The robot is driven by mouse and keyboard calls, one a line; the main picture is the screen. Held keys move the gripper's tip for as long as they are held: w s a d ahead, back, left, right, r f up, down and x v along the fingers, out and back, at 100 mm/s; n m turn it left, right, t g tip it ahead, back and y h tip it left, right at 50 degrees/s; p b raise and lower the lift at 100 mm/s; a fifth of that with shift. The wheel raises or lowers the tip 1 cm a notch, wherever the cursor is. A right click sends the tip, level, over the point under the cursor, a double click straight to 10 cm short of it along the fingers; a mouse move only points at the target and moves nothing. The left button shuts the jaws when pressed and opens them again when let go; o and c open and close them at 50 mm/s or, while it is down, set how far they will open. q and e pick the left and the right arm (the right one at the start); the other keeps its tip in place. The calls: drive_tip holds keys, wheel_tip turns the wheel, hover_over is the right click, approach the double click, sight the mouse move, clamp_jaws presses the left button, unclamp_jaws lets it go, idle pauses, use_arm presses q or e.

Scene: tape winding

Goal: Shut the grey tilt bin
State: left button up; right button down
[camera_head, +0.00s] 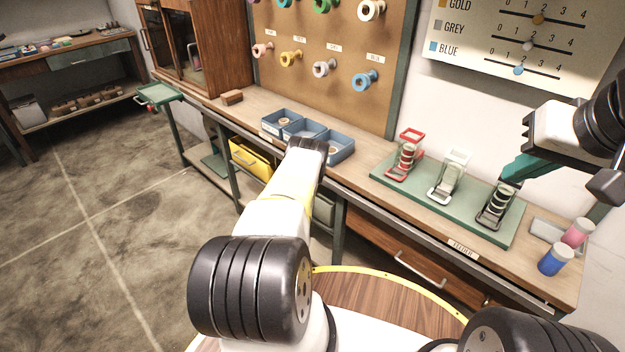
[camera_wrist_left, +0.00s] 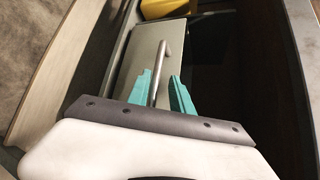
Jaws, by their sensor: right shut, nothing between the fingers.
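The grey tilt bin (camera_head: 325,210) sits under the bench, partly hidden behind my left arm in the head view. In the left wrist view its grey front panel (camera_wrist_left: 143,50) and metal bar handle (camera_wrist_left: 162,62) show close up. My left gripper (camera_wrist_left: 159,77) is open at the panel. Its two teal fingers are apart, with the handle appearing between them; I cannot tell whether they touch it. How far the bin is tilted is unclear. My right gripper (camera_head: 522,167) is shut and empty, above the right part of the bench.
A yellow bin (camera_head: 250,157) is beside the grey bin, also in the left wrist view (camera_wrist_left: 163,8). Blue trays (camera_head: 340,152), a green board (camera_head: 415,190) with several tape holders, and blue (camera_head: 554,261) and pink (camera_head: 578,233) cylinders stand on the bench. A drawer (camera_head: 390,255) is below.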

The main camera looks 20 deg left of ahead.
use_arm(q)
drive_tip(key=shift+s+f, duration=0.1)
drive_tip(key=shift+s, duration=0.05)
drive_tip(key=v, duration=0.7)
drive_tip(key=shift+s+d+r, duration=0.15)
drive_tip(key=shift+s+r, duration=0.05)
drive_tip(key=shift+s, duration=0.05)
drive_tip(key=shift+f, duration=0.1)
